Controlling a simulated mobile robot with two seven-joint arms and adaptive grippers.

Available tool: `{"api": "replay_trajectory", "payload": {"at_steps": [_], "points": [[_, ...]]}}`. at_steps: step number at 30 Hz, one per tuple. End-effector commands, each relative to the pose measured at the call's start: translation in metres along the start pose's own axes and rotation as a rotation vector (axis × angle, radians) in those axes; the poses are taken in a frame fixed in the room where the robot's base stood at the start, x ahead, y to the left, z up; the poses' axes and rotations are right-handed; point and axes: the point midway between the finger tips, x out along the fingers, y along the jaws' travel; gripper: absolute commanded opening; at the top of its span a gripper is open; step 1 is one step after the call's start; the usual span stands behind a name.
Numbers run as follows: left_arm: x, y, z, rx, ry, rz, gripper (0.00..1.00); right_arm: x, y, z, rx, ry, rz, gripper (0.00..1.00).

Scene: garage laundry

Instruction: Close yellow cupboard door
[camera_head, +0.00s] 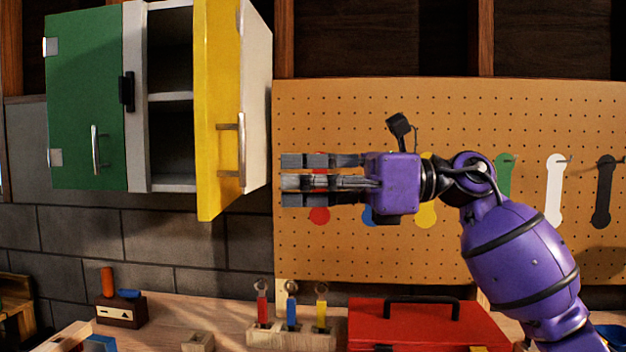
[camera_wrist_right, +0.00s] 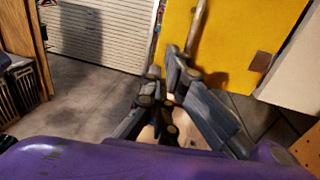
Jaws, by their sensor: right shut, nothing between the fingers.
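The yellow cupboard door (camera_head: 215,90) stands swung open on the right part of the wall cupboard, leaving the shelves inside exposed. A metal handle (camera_head: 241,150) is on its right side. My right gripper (camera_head: 283,181) is shut and empty, held level with its fingers pointing left. Its tips are a little to the right of the handle in the head view, apart from it in the picture. The right wrist view shows the yellow door (camera_wrist_right: 225,40) and handle (camera_wrist_right: 196,25) beyond the finger tips (camera_wrist_right: 165,95). My left gripper is not in view.
The green cupboard door (camera_head: 85,100) on the left is shut. A pegboard (camera_head: 345,110) with coloured tool shapes is behind my right arm. Below, a workbench holds a red toolbox (camera_head: 425,325) and a wooden block (camera_head: 290,337) with coloured-handled tools.

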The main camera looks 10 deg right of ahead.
Motion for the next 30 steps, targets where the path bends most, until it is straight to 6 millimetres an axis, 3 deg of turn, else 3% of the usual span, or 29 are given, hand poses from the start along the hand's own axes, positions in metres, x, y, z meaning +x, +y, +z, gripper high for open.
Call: {"api": "replay_trajectory", "payload": {"at_steps": [6, 13, 18, 30], "points": [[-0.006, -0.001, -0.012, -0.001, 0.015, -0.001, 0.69, 0.048, 0.002, 0.003, -0.002, -0.002, 0.004, 0.0], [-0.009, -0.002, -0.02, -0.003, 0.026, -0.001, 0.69, 0.082, 0.001, 0.002, 0.001, -0.002, 0.002, 0.0], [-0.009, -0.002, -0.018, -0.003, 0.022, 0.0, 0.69, 0.091, 0.0, 0.001, 0.001, 0.0, 0.001, 0.0], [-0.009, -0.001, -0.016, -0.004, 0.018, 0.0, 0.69, 0.092, 0.0, 0.0, 0.002, 0.0, 0.0, 0.0]]}}
